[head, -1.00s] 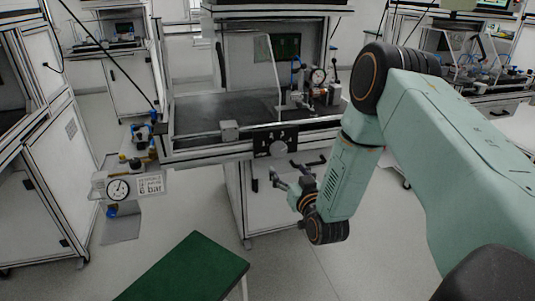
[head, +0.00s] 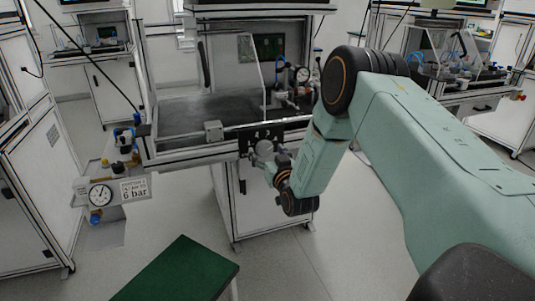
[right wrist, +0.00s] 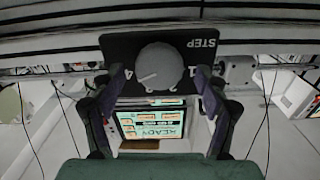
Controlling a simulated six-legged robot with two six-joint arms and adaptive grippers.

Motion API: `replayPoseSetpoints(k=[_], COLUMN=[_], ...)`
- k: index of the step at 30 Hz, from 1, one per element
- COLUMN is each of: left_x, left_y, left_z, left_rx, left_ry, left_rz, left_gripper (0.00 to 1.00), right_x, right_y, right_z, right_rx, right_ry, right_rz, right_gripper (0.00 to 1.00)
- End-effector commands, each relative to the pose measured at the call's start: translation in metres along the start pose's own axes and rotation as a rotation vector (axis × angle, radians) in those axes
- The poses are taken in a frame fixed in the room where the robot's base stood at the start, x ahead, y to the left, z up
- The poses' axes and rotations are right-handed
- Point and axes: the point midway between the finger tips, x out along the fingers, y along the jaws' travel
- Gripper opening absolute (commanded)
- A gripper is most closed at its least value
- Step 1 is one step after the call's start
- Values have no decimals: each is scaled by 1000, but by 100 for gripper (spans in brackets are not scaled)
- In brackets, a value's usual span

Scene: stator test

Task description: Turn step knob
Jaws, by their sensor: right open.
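The step knob (right wrist: 160,66) is a round grey knob with a pointer line on a black panel (right wrist: 120,45) marked STEP. In the head view the knob (head: 265,148) sits at the front edge of the bench, partly behind my right gripper. My right gripper (right wrist: 160,74) is open. Its two dark fingers stand on either side of the knob in the right wrist view, with gaps on both sides. In the head view my right gripper (head: 264,164) is small, just in front of the knob. Contact cannot be seen. My left gripper is not in view.
The test bench (head: 190,150) has a grey block (head: 213,131) on its front rail, left of the panel. A pressure gauge (head: 100,194) with a 6 bar sign stands at left. A lit screen (right wrist: 150,124) shows between my fingers. A green-topped surface (head: 180,270) lies in front.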

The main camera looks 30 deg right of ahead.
Motion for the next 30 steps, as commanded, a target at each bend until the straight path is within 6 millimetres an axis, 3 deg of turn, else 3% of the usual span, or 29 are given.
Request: replayPoseSetpoints(k=[3, 22, 30], left_x=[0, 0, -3], left_y=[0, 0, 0], left_z=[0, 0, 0], left_rx=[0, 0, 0], left_ry=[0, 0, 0], left_rz=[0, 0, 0], left_gripper=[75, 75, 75], right_x=[0, 0, 0], right_y=[0, 0, 0], right_z=[0, 0, 0], right_rx=[0, 0, -30], right_ry=[0, 0, 0], right_rz=[0, 0, 0], right_gripper=[74, 20, 20])
